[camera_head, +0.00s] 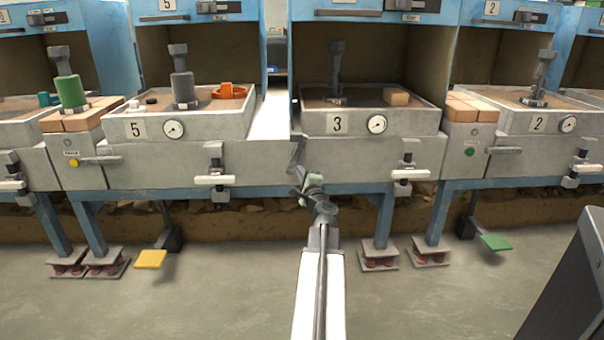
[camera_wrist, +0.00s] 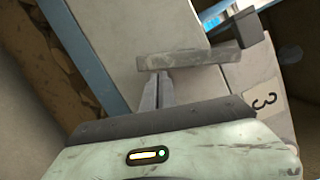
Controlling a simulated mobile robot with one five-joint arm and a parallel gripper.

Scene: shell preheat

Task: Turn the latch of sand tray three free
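Sand tray three (camera_head: 345,122) is a grey box of sand with a number 3 plate and a dial. Its latch (camera_head: 408,172), a dark bracket with a pale crosswise handle, is on the front below the tray's right part. My gripper (camera_head: 298,172) is left of that latch, apart from it, near the left end of the tray. In the wrist view the number 3 plate (camera_wrist: 263,100) shows sideways at right. A grey bar with a dark block at one end crosses the view just beyond my gripper (camera_wrist: 155,85). I cannot tell whether my fingers hold it.
Sand tray five (camera_head: 190,125) is at left with a similar latch (camera_head: 215,178); sand tray two (camera_head: 540,120) is at right. A yellow pedal (camera_head: 150,259) and a green pedal (camera_head: 496,243) stick out low down. The floor before the benches is mostly clear.

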